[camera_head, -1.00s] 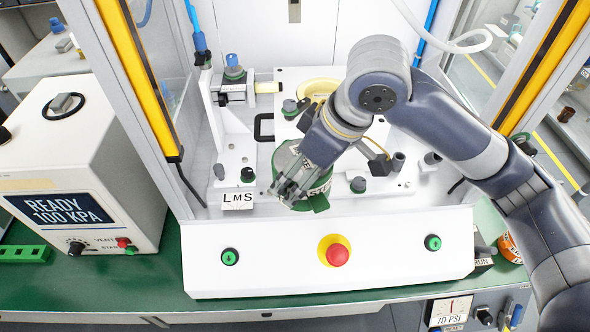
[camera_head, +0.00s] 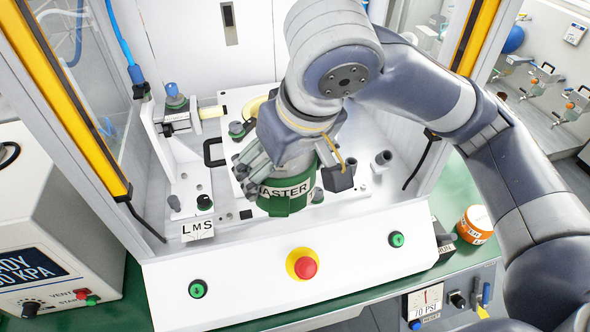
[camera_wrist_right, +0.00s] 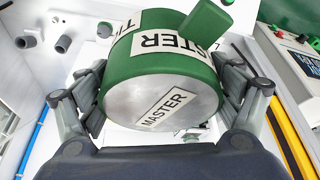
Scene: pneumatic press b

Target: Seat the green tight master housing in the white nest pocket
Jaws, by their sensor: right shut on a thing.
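The green master housing (camera_head: 283,194) is a short green cylinder with a white label band reading MASTER, of which the wrist view (camera_wrist_right: 160,75) also shows a bare metal end and a "TI..." label. My right gripper (camera_head: 262,172) is shut on it, with fingers on both sides of it in the wrist view (camera_wrist_right: 160,95). It hangs over the white fixture plate (camera_head: 352,205) inside the press. The arm and the housing hide the plate under them, so I cannot make out the nest pocket or any contact with it. My left gripper is not in view.
A cream ring (camera_head: 255,103) lies behind the gripper. The sloped front panel carries a red stop button (camera_head: 303,264). Yellow-edged posts flank the opening.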

